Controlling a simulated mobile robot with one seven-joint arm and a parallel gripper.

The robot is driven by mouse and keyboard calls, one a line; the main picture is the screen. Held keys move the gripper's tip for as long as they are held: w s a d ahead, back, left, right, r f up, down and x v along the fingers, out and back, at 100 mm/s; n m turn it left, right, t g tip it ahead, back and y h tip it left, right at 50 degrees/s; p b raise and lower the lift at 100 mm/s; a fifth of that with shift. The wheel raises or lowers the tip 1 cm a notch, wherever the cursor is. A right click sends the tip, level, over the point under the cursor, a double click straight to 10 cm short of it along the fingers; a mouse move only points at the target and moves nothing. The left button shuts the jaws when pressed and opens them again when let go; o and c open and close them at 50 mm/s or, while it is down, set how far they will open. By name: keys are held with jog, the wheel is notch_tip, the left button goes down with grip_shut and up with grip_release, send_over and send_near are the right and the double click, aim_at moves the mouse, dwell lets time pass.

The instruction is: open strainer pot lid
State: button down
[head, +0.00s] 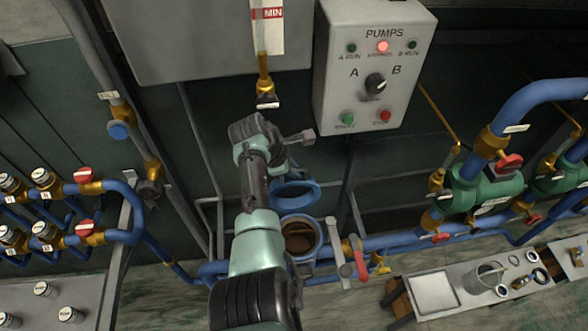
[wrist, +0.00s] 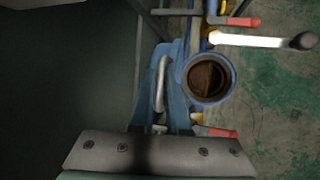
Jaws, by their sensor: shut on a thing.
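The strainer pot (head: 300,238) stands uncovered on the blue pipe in the head view, its round mouth showing a brown inside. The pot mouth also shows in the wrist view (wrist: 208,78). Its blue lid (head: 297,194) is tipped up at the far side of the mouth. In the wrist view the lid (wrist: 180,98) is seen nearly edge-on left of the mouth, with a metal loop handle (wrist: 160,80) on its left face. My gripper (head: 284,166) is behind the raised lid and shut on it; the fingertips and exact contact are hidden.
Pale levers (head: 339,247) and a red-handled valve (head: 358,258) stand just right of the pot. The pump box (head: 375,65) hangs above right. Green pumps (head: 485,187) and a bench (head: 437,296) with loose parts are at right. Pipework crowds the left.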

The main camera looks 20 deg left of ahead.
jog(key=shift+w+a, duration=0.15)
dwell(0.3)
jog(key=c, duration=0.9)
grip_release()
jog(key=shift+r, duration=0.1)
jog(key=v, duration=1.2)
jog(key=shift+s+a+r, duration=0.1)
jog(key=shift+s+r, duration=0.15)
jog(key=shift+r, duration=0.05)
